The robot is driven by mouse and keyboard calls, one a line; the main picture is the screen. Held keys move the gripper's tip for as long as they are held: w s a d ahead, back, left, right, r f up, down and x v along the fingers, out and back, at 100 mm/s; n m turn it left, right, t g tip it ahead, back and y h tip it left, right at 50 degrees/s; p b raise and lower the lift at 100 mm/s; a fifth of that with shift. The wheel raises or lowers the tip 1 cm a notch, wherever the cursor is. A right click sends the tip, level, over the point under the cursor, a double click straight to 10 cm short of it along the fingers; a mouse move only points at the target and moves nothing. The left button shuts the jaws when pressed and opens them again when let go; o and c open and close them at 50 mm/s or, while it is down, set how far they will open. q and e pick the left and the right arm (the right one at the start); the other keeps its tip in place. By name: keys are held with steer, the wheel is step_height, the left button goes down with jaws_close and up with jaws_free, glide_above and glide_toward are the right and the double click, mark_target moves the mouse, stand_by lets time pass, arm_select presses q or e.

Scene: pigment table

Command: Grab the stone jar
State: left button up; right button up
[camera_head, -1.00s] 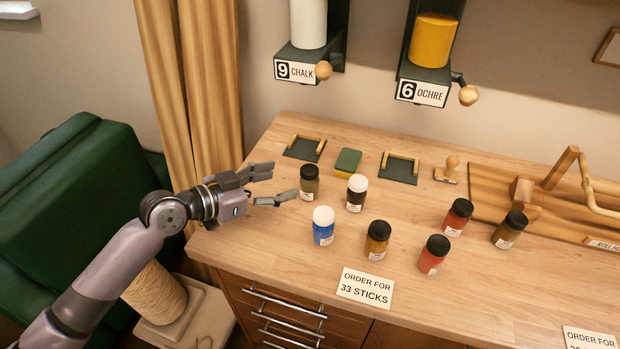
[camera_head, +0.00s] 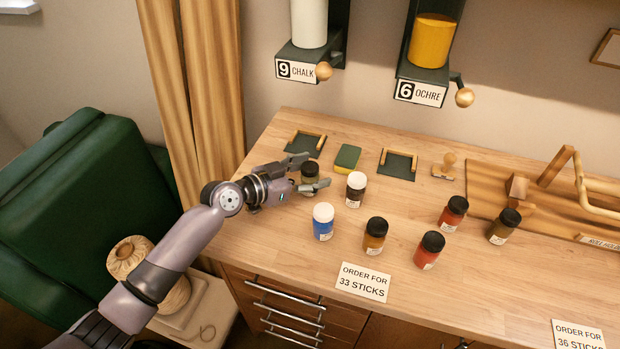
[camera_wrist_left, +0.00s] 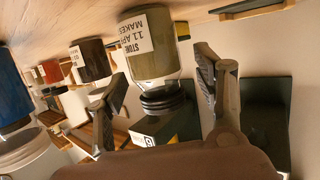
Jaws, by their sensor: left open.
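The stone jar (camera_head: 310,168) is a small jar with olive-grey contents and a black lid, upright near the left end of the wooden table. In the left wrist view the stone jar (camera_wrist_left: 157,62) appears upside down, with a label beginning "STONE". My left gripper (camera_head: 313,172) is open, with one finger on each side of the jar. In the left wrist view the gripper (camera_wrist_left: 160,82) shows the jar between its fingers, with a gap at least on the right finger's side. Whether the other finger touches is unclear. My right gripper is out of view.
A white-lidded dark jar (camera_head: 356,190) stands close right of the stone jar. A green-and-yellow sponge (camera_head: 347,158) and a dark holder (camera_head: 307,145) lie behind.

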arm_select(q)
steer(key=c, duration=1.3)
